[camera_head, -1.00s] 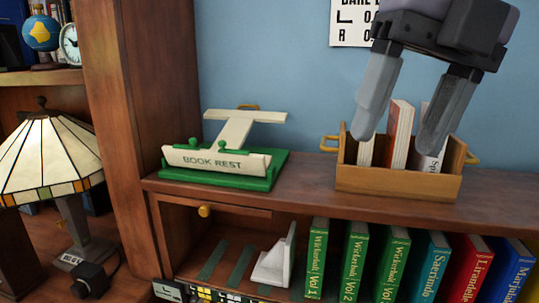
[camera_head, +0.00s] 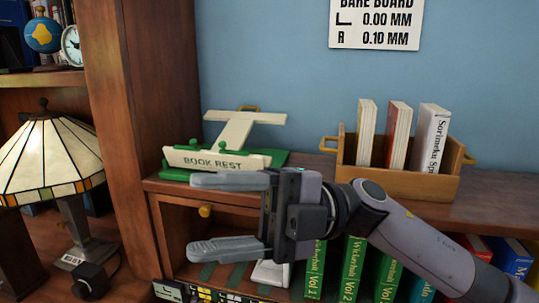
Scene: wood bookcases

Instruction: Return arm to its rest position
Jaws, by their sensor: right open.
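My right gripper (camera_head: 226,214) is in front of the bookcase, its two grey fingers pointing left, wide apart with nothing between them. Its arm comes in from the lower right. The upper finger is just in front of and below the green and white book rest (camera_head: 217,161). The lower finger is in front of the open compartment below. The hand and arm hide part of the white bookend (camera_head: 270,273) and parts of the row of books. My left gripper does not show.
A wooden box (camera_head: 440,184) with brass handles stands on the shelf top and holds three upright books (camera_head: 399,134). Green volumes (camera_head: 353,270) stand below. A lamp (camera_head: 50,160) is at left. A sign (camera_head: 375,24) hangs on the blue wall.

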